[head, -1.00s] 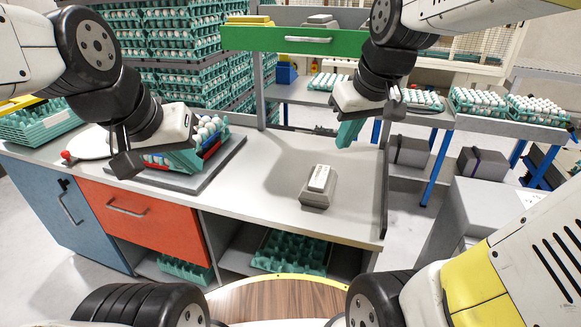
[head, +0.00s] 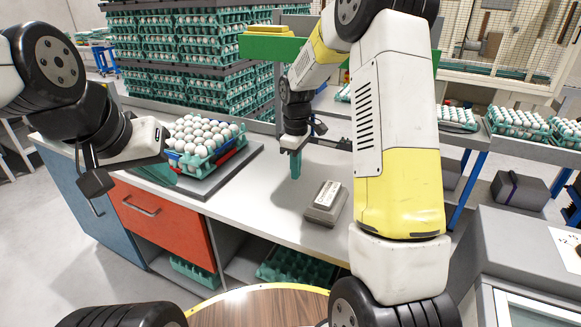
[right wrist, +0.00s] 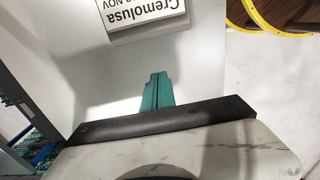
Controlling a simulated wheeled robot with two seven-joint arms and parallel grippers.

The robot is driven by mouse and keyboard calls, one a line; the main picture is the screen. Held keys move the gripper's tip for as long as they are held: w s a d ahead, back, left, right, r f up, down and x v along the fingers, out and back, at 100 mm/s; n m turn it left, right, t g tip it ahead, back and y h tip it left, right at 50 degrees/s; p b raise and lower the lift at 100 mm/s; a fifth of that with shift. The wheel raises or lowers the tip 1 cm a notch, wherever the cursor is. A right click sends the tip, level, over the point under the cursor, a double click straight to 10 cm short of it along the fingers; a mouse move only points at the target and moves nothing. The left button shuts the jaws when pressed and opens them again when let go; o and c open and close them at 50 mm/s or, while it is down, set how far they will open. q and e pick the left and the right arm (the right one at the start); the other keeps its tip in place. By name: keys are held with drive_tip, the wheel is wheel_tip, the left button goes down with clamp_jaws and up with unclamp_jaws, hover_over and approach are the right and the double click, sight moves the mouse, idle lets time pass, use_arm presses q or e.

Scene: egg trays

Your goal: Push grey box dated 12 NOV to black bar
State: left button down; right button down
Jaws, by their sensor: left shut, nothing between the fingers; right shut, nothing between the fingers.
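The grey box (head: 323,205) with a white label lies on the white counter. In the right wrist view, the box (right wrist: 122,38) shows upside-down "Cremolusa" and a partly cut-off date ending in NOV. My right gripper (head: 296,172) is shut and empty, its teal fingers pointing down behind and left of the box, apparently apart from it. Its teal fingers (right wrist: 157,92) also show in the right wrist view. My left gripper (head: 160,175) is shut and empty beside the egg tray. I cannot make out the task's black bar; my right arm hides the counter's right end.
A teal tray of eggs (head: 205,150) stands on a grey slab (head: 215,187) left on the counter.

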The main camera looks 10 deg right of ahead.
wheel_tip(320, 180, down, 8)
drive_tip(key=shift+s+r, duration=0.1)
drive_tip(key=shift+r, duration=0.15)
drive_tip(key=d, duration=0.1)
drive_tip(key=s+d, duration=0.1)
drive_tip(key=shift+s+d+f, duration=0.3)
drive_tip(key=shift+s+d, duration=0.25)
drive_tip(key=shift+d, duration=0.15)
drive_tip(key=s+d, duration=0.2)
drive_tip(key=d, duration=0.2)
drive_tip(key=s+d, duration=0.3)
drive_tip(key=d, duration=0.1)
drive_tip(key=s+d, duration=0.3)
drive_tip(key=d, duration=0.1)
drive_tip(key=shift+s+d, duration=0.2)
drive_tip(key=shift+d, duration=0.1)
